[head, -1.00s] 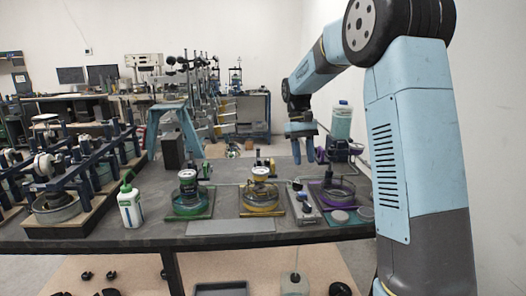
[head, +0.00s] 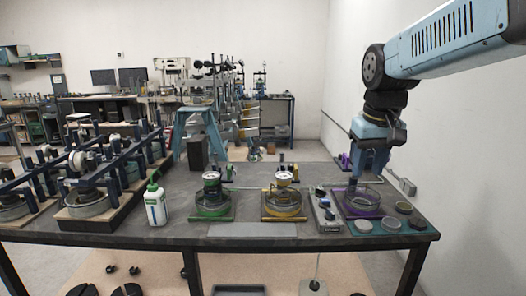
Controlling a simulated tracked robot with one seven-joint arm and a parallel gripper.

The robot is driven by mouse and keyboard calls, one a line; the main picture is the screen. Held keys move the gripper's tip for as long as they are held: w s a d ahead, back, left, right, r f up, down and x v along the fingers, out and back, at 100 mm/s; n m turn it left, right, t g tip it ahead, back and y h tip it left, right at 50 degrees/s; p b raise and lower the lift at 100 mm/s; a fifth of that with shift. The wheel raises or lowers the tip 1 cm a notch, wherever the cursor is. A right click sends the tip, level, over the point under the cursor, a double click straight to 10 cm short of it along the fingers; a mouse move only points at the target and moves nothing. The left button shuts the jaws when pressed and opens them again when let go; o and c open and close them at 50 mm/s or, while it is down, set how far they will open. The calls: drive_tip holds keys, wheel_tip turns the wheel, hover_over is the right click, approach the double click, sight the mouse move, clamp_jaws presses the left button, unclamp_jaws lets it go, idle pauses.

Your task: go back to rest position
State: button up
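My gripper (head: 368,172) hangs from the blue arm at the right of the head view, pointing down. It is above or just behind the purple-based dish (head: 362,200) at the right end of the table. Its fingers look dark blue and seem spread a little apart, with nothing clearly between them. Whether the fingertips touch anything below cannot be told.
The dark table (head: 150,240) holds a green-based dish (head: 213,205), a yellow-based dish (head: 283,205), a white bottle with a green cap (head: 155,204) and a small grey box (head: 326,215). Lever frames (head: 95,190) fill the left. A wall stands close on the right.

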drive_tip(key=s+f+m+t, duration=0.1)
drive_tip(key=s+f+t, duration=0.2)
drive_tip(key=s, duration=0.8)
drive_tip(key=shift+d, duration=0.3)
